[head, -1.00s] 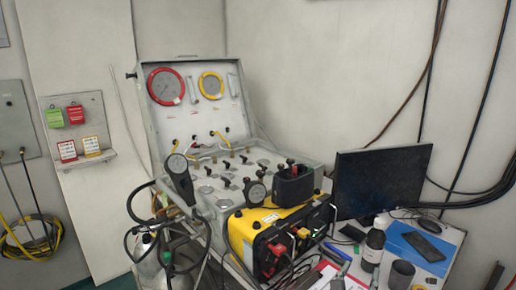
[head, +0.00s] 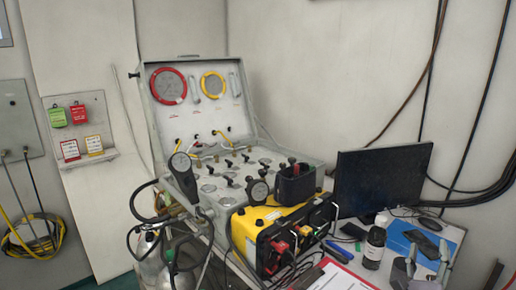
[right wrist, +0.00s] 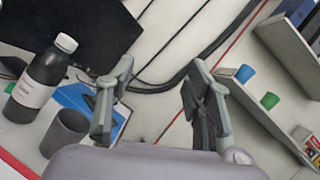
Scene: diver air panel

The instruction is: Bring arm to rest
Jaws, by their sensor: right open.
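My right gripper (head: 426,256) shows at the lower right of the head view, in front of the desk with the monitor. Its two fingers are spread apart with nothing between them. In the right wrist view the open fingers (right wrist: 156,100) point away from the camera, with wall and cables behind them. A black bottle with a white cap (right wrist: 40,82) and a dark cup (right wrist: 65,132) stand left of the fingers, apart from them. My left gripper is in neither view.
The grey air panel case (head: 143,105) stands open at the centre. In front of it is a yellow and black unit (head: 250,230) with cables. A monitor (head: 381,180), the bottle (head: 373,248) and a red-edged clipboard (head: 340,277) are nearby.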

